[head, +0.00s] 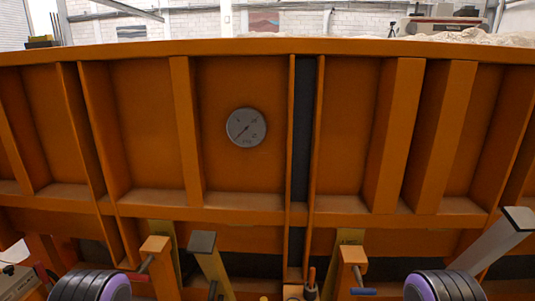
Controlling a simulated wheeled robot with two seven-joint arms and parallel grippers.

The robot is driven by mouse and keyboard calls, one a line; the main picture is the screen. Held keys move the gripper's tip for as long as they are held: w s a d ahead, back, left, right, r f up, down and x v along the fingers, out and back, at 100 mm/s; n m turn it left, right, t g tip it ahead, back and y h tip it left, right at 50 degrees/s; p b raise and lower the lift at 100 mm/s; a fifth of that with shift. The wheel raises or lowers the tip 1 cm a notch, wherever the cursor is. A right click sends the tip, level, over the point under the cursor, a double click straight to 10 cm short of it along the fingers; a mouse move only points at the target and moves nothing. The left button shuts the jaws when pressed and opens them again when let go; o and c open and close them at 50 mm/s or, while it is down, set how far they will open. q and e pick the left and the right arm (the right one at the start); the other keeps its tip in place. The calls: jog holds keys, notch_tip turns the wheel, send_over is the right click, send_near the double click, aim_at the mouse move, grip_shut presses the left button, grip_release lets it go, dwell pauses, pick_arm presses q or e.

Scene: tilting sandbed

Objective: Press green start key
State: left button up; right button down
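No green start key can be made out in the head view. A pale box (15,281) with a small dark label is cut off at the lower left edge; I cannot tell whether it carries any keys. Neither of my grippers can be made out in the view.
The orange ribbed steel wall of the sandbed (340,130) fills most of the view. A round dial gauge (246,127) sits on it. Pale sand (475,37) shows above its rim at the upper right. Orange posts (160,268) with handles stand low in front.

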pick_arm(q)
grip_shut()
dwell(1.5)
